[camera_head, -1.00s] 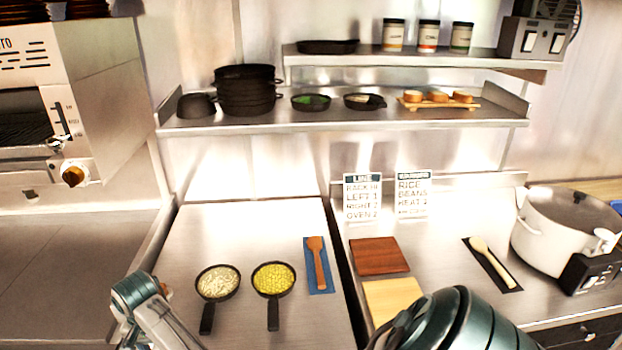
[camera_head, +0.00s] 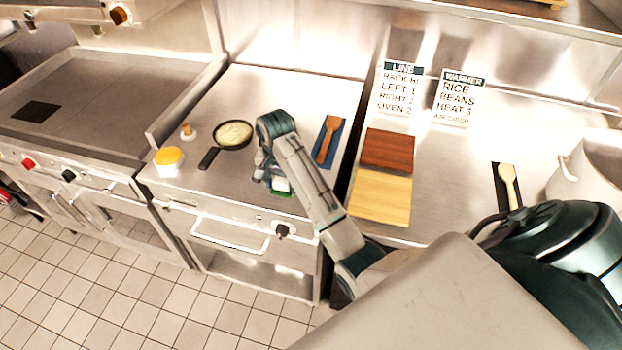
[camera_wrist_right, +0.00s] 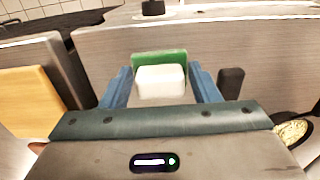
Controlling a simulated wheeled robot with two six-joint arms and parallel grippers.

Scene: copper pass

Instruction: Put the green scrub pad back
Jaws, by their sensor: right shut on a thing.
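The green scrub pad (camera_head: 281,190) shows as a small green and white block near the front edge of the steel counter in the head view. In the right wrist view the pad (camera_wrist_right: 160,58) has a green layer behind a white block, between the two blue fingers. My right gripper (camera_head: 272,178) is shut on it. The gripper and forearm hide part of the counter, and I cannot tell whether the pad touches the surface. My left gripper is not in view.
A pan (camera_head: 233,133) with pale contents stands left of the gripper. A yellow-topped container (camera_head: 168,157) and a small knobbed item (camera_head: 187,131) are further left. A wooden spatula (camera_head: 327,140) on a blue mat and two boards (camera_head: 388,150) lie right.

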